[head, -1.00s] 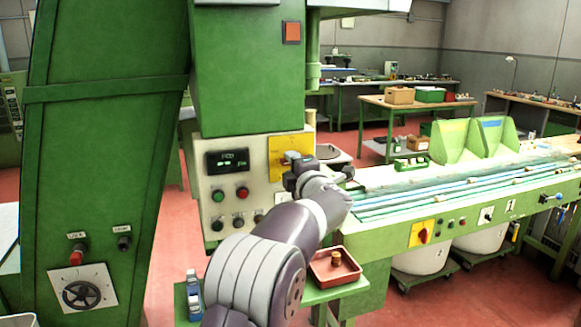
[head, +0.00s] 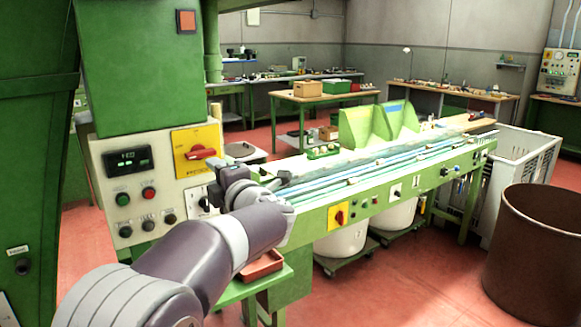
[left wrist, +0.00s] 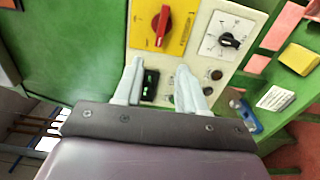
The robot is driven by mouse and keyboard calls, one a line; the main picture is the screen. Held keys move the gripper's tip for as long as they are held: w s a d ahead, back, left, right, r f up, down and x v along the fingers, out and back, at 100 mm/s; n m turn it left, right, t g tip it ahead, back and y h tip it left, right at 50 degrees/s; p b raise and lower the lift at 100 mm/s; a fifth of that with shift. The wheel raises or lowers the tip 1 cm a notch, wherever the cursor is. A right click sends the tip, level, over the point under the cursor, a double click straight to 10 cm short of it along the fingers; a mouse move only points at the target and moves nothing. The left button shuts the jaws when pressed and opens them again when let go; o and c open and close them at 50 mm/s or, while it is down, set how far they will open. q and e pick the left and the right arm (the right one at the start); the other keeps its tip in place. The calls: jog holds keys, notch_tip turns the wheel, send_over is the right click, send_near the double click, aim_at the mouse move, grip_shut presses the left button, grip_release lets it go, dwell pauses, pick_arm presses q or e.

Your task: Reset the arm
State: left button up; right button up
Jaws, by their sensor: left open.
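My left arm reaches in from the bottom left of the head view. Its gripper (head: 232,178) is in front of the right side of the green machine's control panel (head: 125,205). In the left wrist view the two pale fingers of the left gripper (left wrist: 158,88) stand apart with nothing between them. Behind them show the panel's display, a yellow plate with a red rotary switch (left wrist: 162,22) and a black dial (left wrist: 229,40). The fingers appear clear of the panel, though the exact gap cannot be told. My right gripper is not in view.
A red tray (head: 262,264) on a low green stand is partly hidden behind my arm. The green conveyor bench (head: 375,205) runs to the right. A brown bin (head: 535,250) and a white crate (head: 525,160) stand at the right. Red floor is open in front.

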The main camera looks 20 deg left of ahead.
pick_arm(q)
jog(key=w+d+f+m+t+h+p, duration=0.1)
jog(key=d+f+m+h+p, duration=0.1)
jog(key=d+f+m+h, duration=1.4)
jog(key=s+f+m+g+y+p, duration=0.1)
jog(key=s+f+m+g+p, duration=0.1)
jog(key=s+f+m+g, duration=0.65)
jog(key=s+a+f+m+g+p, duration=0.1)
jog(key=s+m, duration=0.1)
jog(key=s, duration=0.7)
jog(key=s+a+f+m+g+y+p, duration=0.1)
jog(key=s+a+f, duration=0.1)
jog(key=s, duration=0.7)
jog(key=shift+s+m+g+p, duration=0.2)
jog(key=shift+m+g+p, duration=0.15)
jog(key=shift+p, duration=0.05)
